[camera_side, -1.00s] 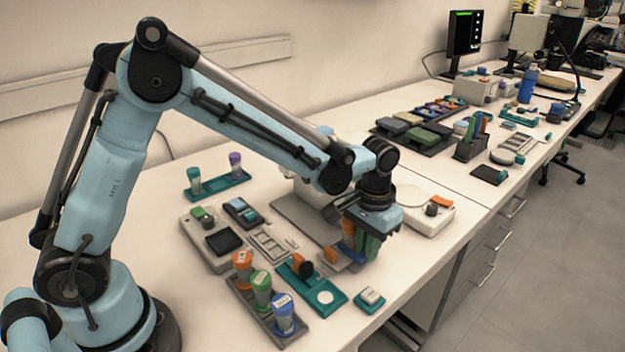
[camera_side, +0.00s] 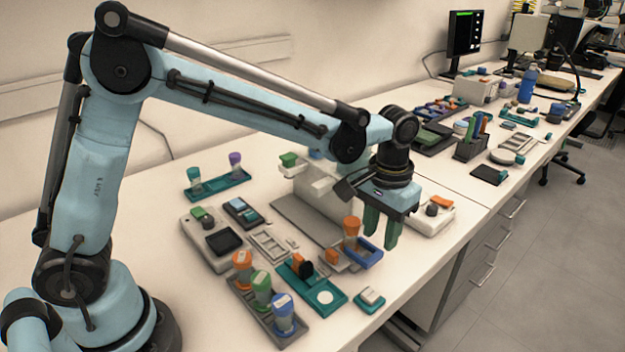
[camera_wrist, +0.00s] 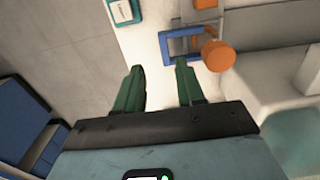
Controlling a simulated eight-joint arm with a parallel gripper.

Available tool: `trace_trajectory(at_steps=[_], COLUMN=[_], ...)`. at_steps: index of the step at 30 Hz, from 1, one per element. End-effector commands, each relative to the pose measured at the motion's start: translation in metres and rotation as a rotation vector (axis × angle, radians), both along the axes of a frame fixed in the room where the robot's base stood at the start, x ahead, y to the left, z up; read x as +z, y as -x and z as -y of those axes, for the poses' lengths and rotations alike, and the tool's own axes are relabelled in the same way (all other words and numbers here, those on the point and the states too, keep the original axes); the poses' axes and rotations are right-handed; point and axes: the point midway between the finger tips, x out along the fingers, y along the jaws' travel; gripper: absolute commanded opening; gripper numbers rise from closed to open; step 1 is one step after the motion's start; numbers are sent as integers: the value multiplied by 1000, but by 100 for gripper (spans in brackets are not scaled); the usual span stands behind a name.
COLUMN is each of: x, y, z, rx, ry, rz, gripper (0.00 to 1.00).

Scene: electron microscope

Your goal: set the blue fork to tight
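The blue fork (camera_side: 370,257) is a flat blue frame around the base of an orange-capped post (camera_side: 352,228), near the front edge of the bench. In the wrist view the blue frame (camera_wrist: 166,46) lies just beyond my fingertips, with the round orange cap (camera_wrist: 218,55) overlapping its right side. I cannot read any setting mark on it. My gripper (camera_side: 380,236) has green fingers pointing down, above and right of the fork. The fingers (camera_wrist: 159,67) are apart with nothing between them.
A white microscope body (camera_side: 318,190) stands behind the fork. A teal tray (camera_side: 318,290) and a grey rack of several capped vials (camera_side: 262,300) lie to its left. A small white-topped teal block (camera_side: 369,298) sits in front. The bench's front edge is close by.

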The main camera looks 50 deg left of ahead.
Motion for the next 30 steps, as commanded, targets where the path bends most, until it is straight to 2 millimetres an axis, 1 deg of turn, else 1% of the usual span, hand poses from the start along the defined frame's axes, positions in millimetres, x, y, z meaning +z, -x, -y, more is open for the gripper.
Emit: trace_trajectory(at_steps=[1, 10, 21, 30], x=[10, 64, 80, 88], y=[0, 0, 21, 41], z=[0, 0, -32, -55], rx=[0, -1, 1, 2], ry=[0, 1, 29, 42], rz=[0, -1, 110, 204], gripper=[38, 38, 38, 38])
